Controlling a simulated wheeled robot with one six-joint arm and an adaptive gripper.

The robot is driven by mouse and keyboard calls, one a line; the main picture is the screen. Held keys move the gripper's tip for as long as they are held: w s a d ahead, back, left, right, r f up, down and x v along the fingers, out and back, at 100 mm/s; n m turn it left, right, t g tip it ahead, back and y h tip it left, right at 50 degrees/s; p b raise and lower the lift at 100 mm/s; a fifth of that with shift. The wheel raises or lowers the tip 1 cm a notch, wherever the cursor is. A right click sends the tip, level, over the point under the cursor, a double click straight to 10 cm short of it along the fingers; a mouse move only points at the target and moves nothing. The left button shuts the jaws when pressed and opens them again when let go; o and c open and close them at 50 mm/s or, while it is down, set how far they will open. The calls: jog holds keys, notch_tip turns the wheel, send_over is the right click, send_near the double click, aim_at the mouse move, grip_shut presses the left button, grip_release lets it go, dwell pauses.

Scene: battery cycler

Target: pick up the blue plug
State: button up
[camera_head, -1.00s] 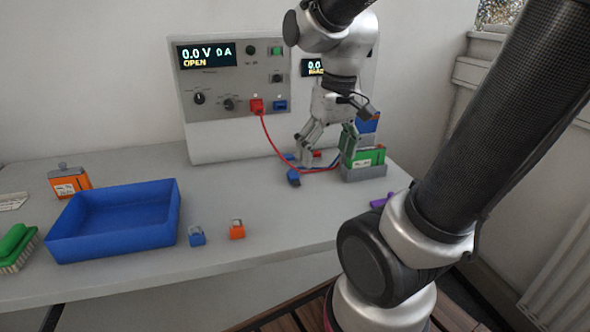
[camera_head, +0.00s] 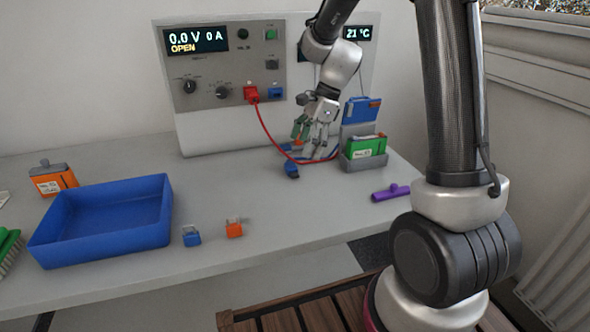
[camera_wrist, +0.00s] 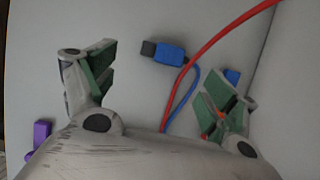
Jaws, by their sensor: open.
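The blue plug (camera_head: 291,170) lies on the table in front of the cycler panel, at the end of a blue lead. In the wrist view the blue plug (camera_wrist: 168,54) has a dark tip pointing left, and it lies beyond the space between my fingers. My gripper (camera_head: 315,145) is above the table, just behind and right of the plug, angled downward. In the wrist view my gripper (camera_wrist: 160,82) has its green-padded fingers wide apart with nothing between them. An orange-red piece shows behind the right finger, mostly hidden.
A red lead (camera_head: 265,129) runs from the panel past the plug. A holder (camera_head: 362,161) with a green battery pack (camera_head: 366,147) stands close right of my gripper. A purple piece (camera_head: 391,192), blue tray (camera_head: 104,244) and small blue (camera_head: 191,236) and orange (camera_head: 234,229) blocks lie farther off.

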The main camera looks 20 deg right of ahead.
aim_at(292, 167)
jog(key=x, duration=0.7)
jog(key=shift+w+a, duration=0.15)
jog(key=shift+a, duration=0.1)
jog(key=shift+r, duration=0.1)
jog(key=c, duration=1.1)
jog(key=shift+r, duration=0.1)
